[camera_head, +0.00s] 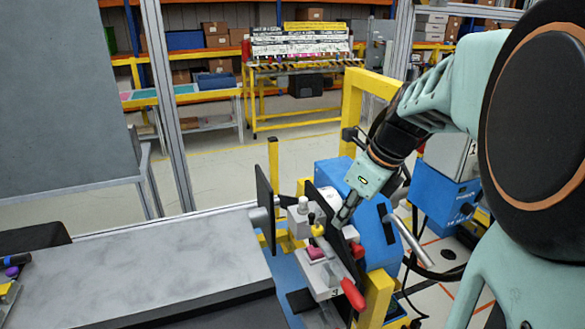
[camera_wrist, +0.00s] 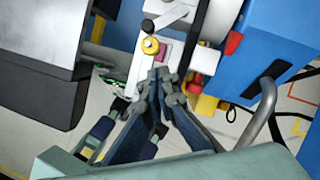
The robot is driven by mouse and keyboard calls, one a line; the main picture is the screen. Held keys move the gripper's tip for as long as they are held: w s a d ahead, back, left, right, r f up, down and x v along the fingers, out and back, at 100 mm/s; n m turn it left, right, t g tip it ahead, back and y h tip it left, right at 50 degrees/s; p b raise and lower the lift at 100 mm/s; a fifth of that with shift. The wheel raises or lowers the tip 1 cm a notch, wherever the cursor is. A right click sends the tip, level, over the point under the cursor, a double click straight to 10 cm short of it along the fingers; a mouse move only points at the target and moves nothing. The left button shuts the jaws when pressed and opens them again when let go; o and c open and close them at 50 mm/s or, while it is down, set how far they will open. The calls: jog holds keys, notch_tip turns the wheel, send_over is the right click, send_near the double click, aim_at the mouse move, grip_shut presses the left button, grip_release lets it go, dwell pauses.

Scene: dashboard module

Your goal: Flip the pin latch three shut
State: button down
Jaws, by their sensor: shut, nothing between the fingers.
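The dashboard module (camera_head: 320,272) is a narrow light-grey panel in the lower middle of the head view. It carries a yellow knob (camera_head: 317,230), a pink block (camera_head: 315,253) and a lever with a red handle (camera_head: 353,295). My gripper (camera_head: 343,220) is shut and empty, pointing down at the module's right side. In the wrist view, my fingertips (camera_wrist: 160,75) are together over the light panel, just below the yellow knob (camera_wrist: 151,45). They partly cover the panel there. I cannot tell which part is pin latch three, nor whether the fingers touch the module.
A dark upright plate (camera_head: 265,210) stands left of the module. A blue box (camera_head: 360,210) with a grey bar handle (camera_head: 410,240) stands close on the right. A grey table (camera_head: 150,270) lies to the left. Open floor is behind.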

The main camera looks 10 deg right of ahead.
jog(key=shift+w+a+f, duration=0.3)
jog(key=shift+w+a, duration=0.45)
jog(key=shift+w, duration=0.1)
jog(key=shift+w+a+f, duration=0.3)
jog(key=shift+w+a, duration=0.45)
jog(key=shift+w, duration=0.1)
